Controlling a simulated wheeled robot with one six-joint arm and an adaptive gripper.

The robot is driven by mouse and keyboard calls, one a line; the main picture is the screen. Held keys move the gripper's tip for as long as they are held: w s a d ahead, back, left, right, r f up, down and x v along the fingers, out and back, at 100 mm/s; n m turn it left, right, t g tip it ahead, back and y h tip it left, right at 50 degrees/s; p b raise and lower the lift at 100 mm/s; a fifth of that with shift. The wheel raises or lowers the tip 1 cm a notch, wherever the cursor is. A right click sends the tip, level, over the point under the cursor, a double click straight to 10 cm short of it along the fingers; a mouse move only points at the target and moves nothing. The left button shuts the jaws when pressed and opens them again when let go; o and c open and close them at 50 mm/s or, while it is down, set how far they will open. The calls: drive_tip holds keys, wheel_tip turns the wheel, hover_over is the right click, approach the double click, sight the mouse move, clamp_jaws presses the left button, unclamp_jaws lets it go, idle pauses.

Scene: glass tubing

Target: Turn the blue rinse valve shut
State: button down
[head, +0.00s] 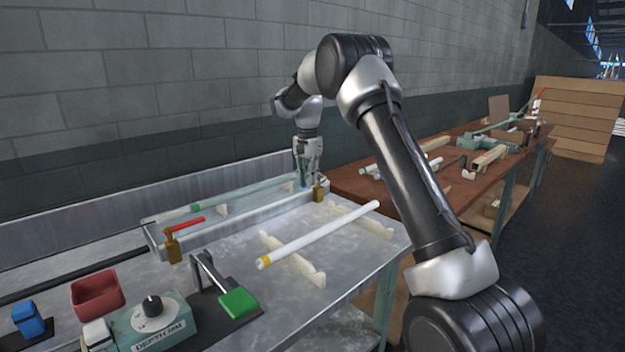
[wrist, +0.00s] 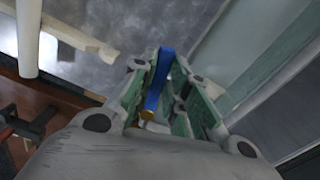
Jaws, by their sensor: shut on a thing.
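The blue rinse valve has a blue lever (wrist: 159,78) on a brass body (head: 318,192) at the far right end of the metal trough (head: 235,233). In the wrist view the lever stands between the green-lined fingers of my gripper (wrist: 160,88), with a little brass (wrist: 147,115) showing below it. In the head view my gripper (head: 305,176) is down at that end of the trough, shut on the lever. The fingers mostly hide the lever there, so its exact angle to the trough is hard to tell.
A second brass valve (head: 173,246) with a red lever (head: 187,225) is at the trough's near end. A white tube (head: 320,234) lies on pale wooden rests in front.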

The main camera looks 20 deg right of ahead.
drive_tip(key=shift+w+a+m, duration=0.35)
drive_tip(key=shift+w+m, duration=0.25)
drive_tip(key=shift+m, duration=0.7)
drive_tip(key=c, duration=1.4)
unclamp_jaws()
wheel_tip(320, 180, up, 12)
drive_tip(key=shift+f, duration=0.1)
